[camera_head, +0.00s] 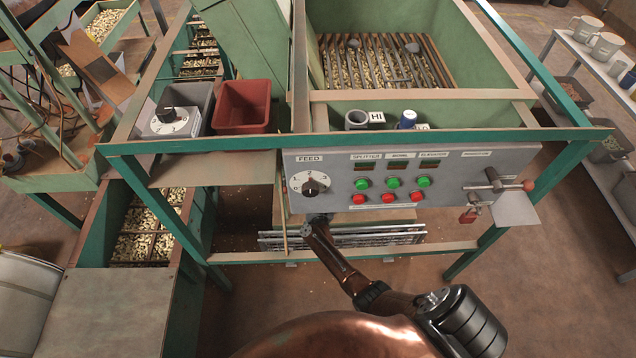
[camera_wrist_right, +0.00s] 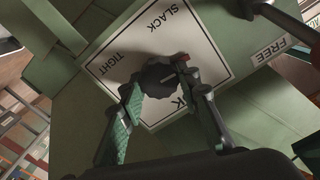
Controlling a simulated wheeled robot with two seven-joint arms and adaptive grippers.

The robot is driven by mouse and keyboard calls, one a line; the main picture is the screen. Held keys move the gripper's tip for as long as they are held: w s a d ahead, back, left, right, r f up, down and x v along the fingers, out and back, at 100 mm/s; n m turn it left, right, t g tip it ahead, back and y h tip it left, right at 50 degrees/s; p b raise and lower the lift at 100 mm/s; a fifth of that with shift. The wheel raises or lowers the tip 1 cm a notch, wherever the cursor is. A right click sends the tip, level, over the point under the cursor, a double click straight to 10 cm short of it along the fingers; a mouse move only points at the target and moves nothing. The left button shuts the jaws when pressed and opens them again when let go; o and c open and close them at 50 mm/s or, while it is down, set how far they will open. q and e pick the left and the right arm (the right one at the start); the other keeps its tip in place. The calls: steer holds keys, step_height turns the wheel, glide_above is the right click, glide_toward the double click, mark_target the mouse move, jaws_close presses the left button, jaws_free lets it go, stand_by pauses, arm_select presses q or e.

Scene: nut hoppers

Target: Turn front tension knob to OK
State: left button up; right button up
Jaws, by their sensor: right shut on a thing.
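In the right wrist view a dark scalloped knob (camera_wrist_right: 157,74) sits on a white label plate (camera_wrist_right: 112,52). The plate reads SLACK at the upper right and TIGHT at the left. A letter K shows at the lower right, partly covered by a finger. A pale line and a small red mark show near the knob's right side; which one is the pointer I cannot tell. My right gripper (camera_wrist_right: 160,84) is shut on the knob, one finger on each side. In the head view its arm reaches under the control panel (camera_head: 330,200), and that knob is hidden. My left gripper is not in view.
The panel has a FEED dial (camera_head: 310,186), green and red buttons, and a clamp handle (camera_head: 496,184) at right. A dial box (camera_head: 171,121) and red bin (camera_head: 242,106) stand on the shelf. A FREE label (camera_wrist_right: 269,51) lies near a dark bar beside the plate.

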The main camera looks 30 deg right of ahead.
steer(key=m, duration=0.2)
steer(key=m+b, duration=0.1)
steer(key=m, duration=0.5)
steer(key=shift+s+d+f+b, duration=0.1)
steer(key=shift+f+b, duration=0.15)
steer(key=shift+b, duration=0.1)
steer(key=m+b, duration=0.1)
steer(key=m, duration=0.3)
steer(key=shift+m, duration=0.3)
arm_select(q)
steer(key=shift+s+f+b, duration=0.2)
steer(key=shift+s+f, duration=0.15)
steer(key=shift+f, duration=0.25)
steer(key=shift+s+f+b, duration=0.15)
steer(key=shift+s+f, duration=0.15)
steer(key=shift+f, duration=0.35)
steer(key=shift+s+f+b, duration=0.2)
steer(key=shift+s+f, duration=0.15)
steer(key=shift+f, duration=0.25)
arm_select(e)
steer(key=shift+d+m, duration=0.1)
steer(key=shift+m, duration=1.8)
steer(key=o, duration=1.2)
steer(key=shift+c, duration=0.2)
